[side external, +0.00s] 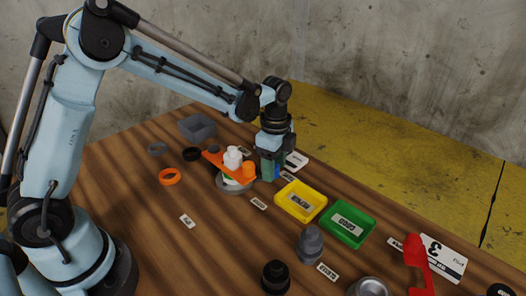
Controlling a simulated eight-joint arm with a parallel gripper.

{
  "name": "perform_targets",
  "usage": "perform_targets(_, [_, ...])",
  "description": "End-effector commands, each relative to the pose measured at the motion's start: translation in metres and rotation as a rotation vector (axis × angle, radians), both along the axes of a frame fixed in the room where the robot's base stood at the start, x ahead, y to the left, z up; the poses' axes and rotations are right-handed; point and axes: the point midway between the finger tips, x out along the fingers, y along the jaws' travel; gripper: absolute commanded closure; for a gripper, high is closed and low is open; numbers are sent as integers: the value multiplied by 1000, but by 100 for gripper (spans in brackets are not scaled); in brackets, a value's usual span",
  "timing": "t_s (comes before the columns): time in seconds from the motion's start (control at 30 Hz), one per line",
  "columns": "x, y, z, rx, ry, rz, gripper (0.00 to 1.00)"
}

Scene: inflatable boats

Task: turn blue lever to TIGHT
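My gripper (271,168) points down at the right side of a round grey base (233,188) in the side external view. A small patch of blue (278,172), likely the blue lever, shows right beside the fingers; the fingers hide most of it. An orange arm (214,158) and white fittings (233,157) sit on the same base, left of my gripper. Whether the fingers are open or closed on the blue part cannot be made out. The TIGHT label cannot be read; small white labels lie around the base, one of them (259,204) in front.
A yellow tray (282,207) and a green tray (329,232) stand right of the base. A grey bin (186,126), a black ring (192,154) and an orange ring (169,176) lie to the left.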

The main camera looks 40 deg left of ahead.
Motion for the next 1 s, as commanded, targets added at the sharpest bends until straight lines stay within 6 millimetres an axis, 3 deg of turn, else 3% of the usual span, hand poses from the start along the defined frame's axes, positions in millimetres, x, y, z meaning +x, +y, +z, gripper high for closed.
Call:
perform_targets(0.33, [0, 1, 12, 0, -1, 2, 45])
perform_targets(0.8, [0, 0, 96, 0, -1, 1, 45])
perform_targets(1.0, [0, 0, 116, 0, 0, 1, 45])
